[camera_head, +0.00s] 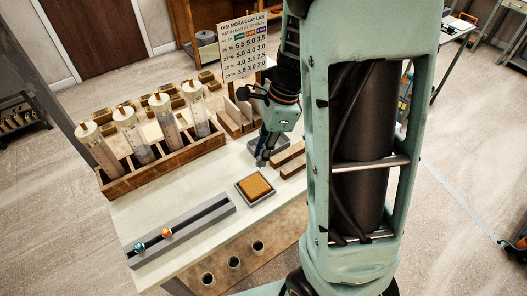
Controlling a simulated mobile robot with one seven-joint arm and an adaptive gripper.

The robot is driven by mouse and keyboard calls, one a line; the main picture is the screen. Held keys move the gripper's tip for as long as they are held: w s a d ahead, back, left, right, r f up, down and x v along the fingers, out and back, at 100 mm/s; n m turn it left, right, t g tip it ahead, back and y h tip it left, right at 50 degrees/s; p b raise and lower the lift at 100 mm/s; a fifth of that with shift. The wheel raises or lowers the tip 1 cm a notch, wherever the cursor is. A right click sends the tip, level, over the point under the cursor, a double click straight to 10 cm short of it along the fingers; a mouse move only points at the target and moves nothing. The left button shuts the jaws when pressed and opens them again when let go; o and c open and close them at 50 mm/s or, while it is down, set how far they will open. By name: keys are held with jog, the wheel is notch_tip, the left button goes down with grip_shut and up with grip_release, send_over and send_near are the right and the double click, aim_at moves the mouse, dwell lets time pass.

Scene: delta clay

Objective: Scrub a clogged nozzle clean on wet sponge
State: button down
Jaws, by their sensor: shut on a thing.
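The sponge (256,187) is an orange-brown square pad in a grey tray (244,198) near the middle of the bench. My gripper (262,160) points down just behind the sponge tray, above the bench and apart from the sponge. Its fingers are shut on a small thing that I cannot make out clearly. A teal nozzle-like piece (139,247) and an orange one (166,233) stand on a long grey rail (195,221) at the front left. Whether either is clogged is too small to see.
A wooden rack (165,167) with several clear tubes stands at the back left. A grey tray (282,142) and wooden blocks (291,160) lie close around my gripper. A printed chart (243,45) stands behind.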

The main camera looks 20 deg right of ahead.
jog(key=shift+f+b, duration=3.3)
jog(key=shift+f, duration=0.05)
jog(key=shift+s+a+f+p, duration=0.1)
jog(key=shift+s+a+p, duration=0.1)
jog(key=shift+a, duration=0.5)
jog(key=shift+s+a+f+p, duration=0.1)
jog(key=shift+a+p, duration=0.15)
jog(key=shift+a, duration=0.45)
jog(key=shift+s+a+p, duration=0.1)
jog(key=shift+a+p, duration=0.1)
jog(key=shift+a, duration=0.5)
jog(key=shift+w+d+f, duration=0.1)
jog(key=shift+w+d, duration=0.05)
jog(key=shift+d, duration=1)
jog(key=shift+w+d, duration=0.15)
jog(key=shift+d, duration=0.95)
jog(key=shift+s+a, duration=0.1)
